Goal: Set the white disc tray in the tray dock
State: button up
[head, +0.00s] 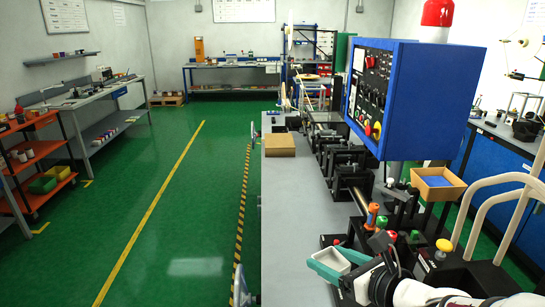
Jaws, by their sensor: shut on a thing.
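The white disc tray (334,261), a small open rectangular box, is near the bottom of the head view, right of centre. My gripper (325,256) has teal fingers, one along each side of the tray, and is shut on it. The tray looks held above the grey bench top, but its height is hard to judge. I cannot make out the tray dock for certain; black fixtures stand just beyond and to the right of the tray.
Orange, red and green knobs (372,216) stand close behind my gripper. A blue control box (405,98) overhangs the machine. A cardboard box (280,145) and an open tan bin (437,184) are farther off. The grey bench top (290,225) is clear at left.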

jog(key=w+d+f, duration=0.4)
jog(key=d+f, duration=0.1)
jog(key=f, duration=0.3)
jog(key=m+h, duration=0.1)
send_over(308, 305)
notch_tip(308, 305, down, 16)
jog(key=shift+r, duration=0.1)
notch_tip(308, 305, down, 4)
jog(key=shift+w+f, duration=0.1)
jog(key=shift+f, duration=0.15)
jog(key=o, duration=1.3)
jog(key=shift+f, duration=0.1)
